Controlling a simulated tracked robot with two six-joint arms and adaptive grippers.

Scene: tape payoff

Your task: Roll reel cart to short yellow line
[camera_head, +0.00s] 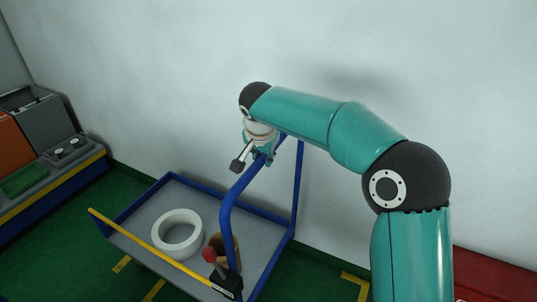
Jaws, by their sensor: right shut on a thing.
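The reel cart (262,243) has a grey deck, a blue frame and a tall blue handle. A white ring-shaped reel (160,236) lies flat on its deck. A yellow bar (150,249) runs along the cart's near left side. My right gripper (264,160) is shut on the top of the blue handle (231,205), partly hidden by its own wrist. Short yellow marks (122,264) show on the green floor beside the cart, and one more (154,290) is partly under its near edge. I cannot tell which is the short line. My left gripper is not in view.
A black box with a red-knobbed lever (225,280) sits at the cart's near corner, before a brown cylinder (216,243). A workbench (45,160) stands left. A white wall rises behind. A yellow corner mark (356,281) and a red object (495,278) lie right.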

